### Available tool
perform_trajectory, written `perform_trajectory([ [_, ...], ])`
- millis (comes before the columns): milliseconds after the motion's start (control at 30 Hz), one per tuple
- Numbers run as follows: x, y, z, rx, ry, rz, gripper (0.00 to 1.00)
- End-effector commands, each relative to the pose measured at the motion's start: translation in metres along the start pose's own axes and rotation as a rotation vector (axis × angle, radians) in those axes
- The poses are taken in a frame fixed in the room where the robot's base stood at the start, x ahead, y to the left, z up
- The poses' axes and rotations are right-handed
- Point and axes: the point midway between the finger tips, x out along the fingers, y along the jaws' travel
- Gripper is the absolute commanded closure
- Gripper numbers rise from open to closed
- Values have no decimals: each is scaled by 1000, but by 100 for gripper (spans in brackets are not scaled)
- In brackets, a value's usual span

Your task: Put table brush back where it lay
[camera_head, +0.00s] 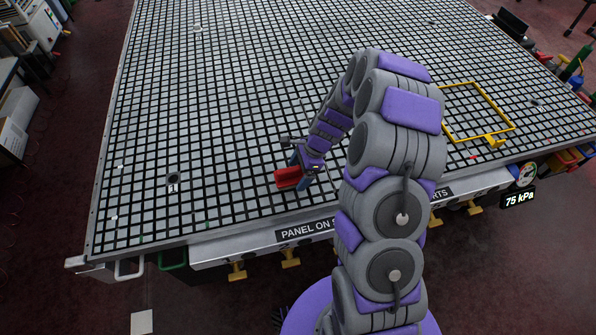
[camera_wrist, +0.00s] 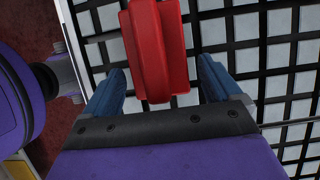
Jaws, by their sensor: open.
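The table brush appears to be the red ridged piece (camera_head: 287,179) at the front of the grid table (camera_head: 215,130), near its front edge. In the wrist view the red piece (camera_wrist: 158,45) lies between the two blue fingers, with a gap on each side. No bristles can be made out. My gripper (camera_head: 299,168) is open and low over the table, with its fingers around the brush and apart from it. In the wrist view my gripper (camera_wrist: 161,78) shows both fingertips. I cannot tell whether the brush touches the table.
A yellow frame (camera_head: 498,104) lies on the table at the right. A small dark fitting (camera_head: 173,179) sits at the front left. A display reading 75 kPa (camera_head: 518,198) hangs at the front right edge. Yellow handles (camera_head: 290,258) line the front. The table's left half is mostly clear.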

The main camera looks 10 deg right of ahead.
Motion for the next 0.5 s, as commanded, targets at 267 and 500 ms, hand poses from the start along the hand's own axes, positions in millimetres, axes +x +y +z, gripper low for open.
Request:
perform_trajectory([
  [267, -31, 0, 4, -1, 6, -2, 9],
  [500, -84, -1, -2, -1, -1, -4, 9],
])
